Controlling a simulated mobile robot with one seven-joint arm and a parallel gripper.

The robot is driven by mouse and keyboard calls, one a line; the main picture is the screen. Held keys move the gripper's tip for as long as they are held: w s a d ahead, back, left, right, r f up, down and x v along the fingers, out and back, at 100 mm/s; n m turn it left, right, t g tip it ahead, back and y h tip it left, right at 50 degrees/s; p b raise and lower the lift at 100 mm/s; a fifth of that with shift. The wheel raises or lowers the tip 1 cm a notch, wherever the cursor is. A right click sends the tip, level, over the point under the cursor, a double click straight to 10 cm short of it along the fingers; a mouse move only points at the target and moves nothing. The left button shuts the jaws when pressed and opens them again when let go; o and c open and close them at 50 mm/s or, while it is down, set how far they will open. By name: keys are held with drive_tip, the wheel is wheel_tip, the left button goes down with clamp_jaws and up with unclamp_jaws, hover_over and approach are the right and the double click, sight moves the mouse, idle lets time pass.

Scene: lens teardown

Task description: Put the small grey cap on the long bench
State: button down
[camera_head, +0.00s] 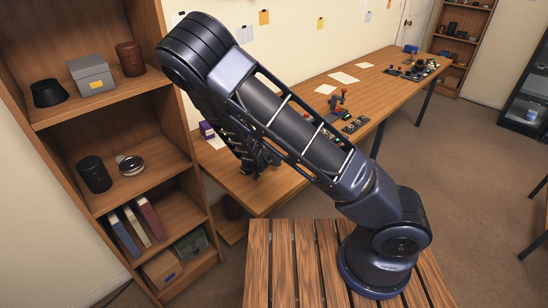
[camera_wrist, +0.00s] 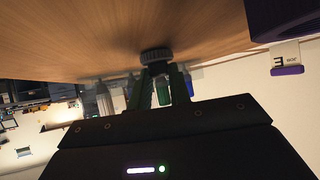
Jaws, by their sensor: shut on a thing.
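My gripper (camera_wrist: 157,70) is shut on the small grey cap (camera_wrist: 155,55), a dark, ribbed round piece held at the fingertips. The cap is against or very close to the wooden top of the long bench (camera_wrist: 100,45), with a dark shadow around it; I cannot tell whether it touches. In the head view the long bench (camera_head: 250,192) runs from the shelf unit toward the far wall. There my gripper is low over its near end, mostly hidden by my arm, and the cap cannot be made out.
A purple box (camera_head: 207,130) stands on the bench near the gripper and shows large in the wrist view (camera_wrist: 282,14). A shelf unit (camera_head: 180,165) stands at left. The bench's near end looks mostly bare.

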drive_tip(key=shift+f, duration=0.15)
drive_tip(key=c, duration=1.3)
unclamp_jaws()
drive_tip(key=shift+r, duration=0.2)
drive_tip(key=v, duration=1.2)
